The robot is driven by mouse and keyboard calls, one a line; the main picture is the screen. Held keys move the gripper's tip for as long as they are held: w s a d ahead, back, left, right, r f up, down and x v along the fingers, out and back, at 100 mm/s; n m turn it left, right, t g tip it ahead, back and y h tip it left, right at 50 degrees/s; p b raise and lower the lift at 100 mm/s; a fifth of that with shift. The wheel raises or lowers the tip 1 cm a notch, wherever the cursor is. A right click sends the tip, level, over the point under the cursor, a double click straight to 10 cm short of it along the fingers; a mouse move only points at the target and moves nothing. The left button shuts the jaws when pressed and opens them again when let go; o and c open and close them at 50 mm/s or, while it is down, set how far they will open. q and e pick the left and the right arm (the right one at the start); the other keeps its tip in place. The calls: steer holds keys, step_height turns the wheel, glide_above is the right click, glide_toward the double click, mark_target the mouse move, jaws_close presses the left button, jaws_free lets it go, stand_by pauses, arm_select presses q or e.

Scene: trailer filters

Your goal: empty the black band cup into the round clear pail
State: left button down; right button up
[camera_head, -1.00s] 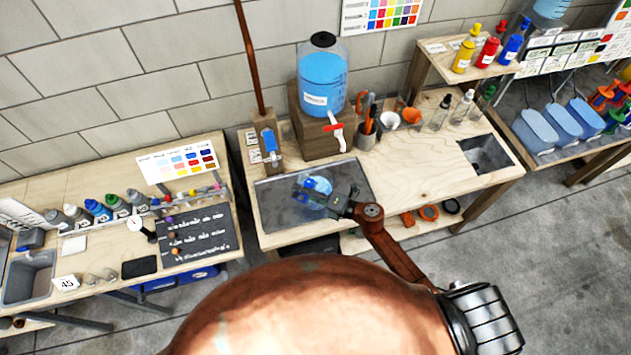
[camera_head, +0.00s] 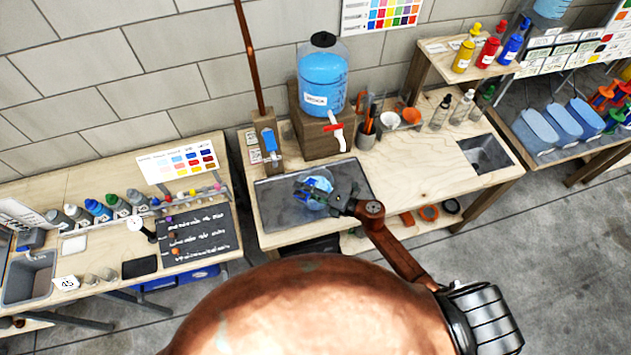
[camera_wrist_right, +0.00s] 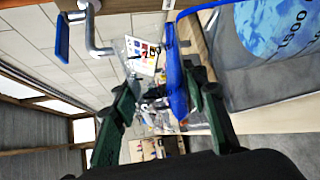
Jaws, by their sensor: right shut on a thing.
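My right gripper (camera_head: 322,196) is over the grey tray (camera_head: 268,214) on the middle bench, at the round clear pail (camera_head: 319,183), which shows blue inside. In the right wrist view its fingers (camera_wrist_right: 158,110) are shut on a blue-edged thing (camera_wrist_right: 176,85). No black band shows on it, so I cannot tell for sure whether it is the black band cup. The blue, marked round surface of the pail (camera_wrist_right: 275,25) is at the upper right of that view, beside the held thing. The fingers and wrist partly hide the pail in the head view. My left gripper is out of view.
A large blue water jug (camera_head: 322,80) with a red-and-white tap stands on a wooden block (camera_head: 318,138) behind the tray. A blue-levered tap post (camera_head: 268,142) is at the tray's back left. Orange and white cups and bottles stand right. The bench's right middle (camera_head: 430,160) is clear.

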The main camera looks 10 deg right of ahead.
mark_target(316, 181)
steer(key=shift+w+d, duration=0.2)
stand_by(0.4)
steer(key=shift+w+d+r+m+p, duration=0.1)
steer(key=shift+r+m+p, duration=0.3)
steer(key=shift+m+p, duration=0.5)
stand_by(1.0)
steer(key=shift+w+d+f+m+g+y, duration=0.2)
steer(key=shift+f+m+g+y, duration=0.15)
steer(key=shift+m, duration=0.35)
stand_by(0.8)
steer(key=shift+w+d+r+m+y+p, duration=0.2)
steer(key=shift+r+m+p, duration=0.1)
steer(key=shift+m, duration=0.2)
steer(key=shift+w+d+r+m+y+p, duration=0.15)
steer(key=shift+r+m+p, duration=0.15)
steer(key=shift+m, duration=0.2)
stand_by(0.8)
steer(key=shift+w+d+r+m+g+y+p, duration=0.15)
steer(key=shift+w+d+r+m+p, duration=0.1)
steer(key=shift+m, duration=0.3)
steer(key=shift+w+d+r+m+g+y+p, duration=0.1)
steer(key=shift+w+d+r+m+y, duration=0.1)
steer(key=shift+m, duration=0.35)
stand_by(1.1)
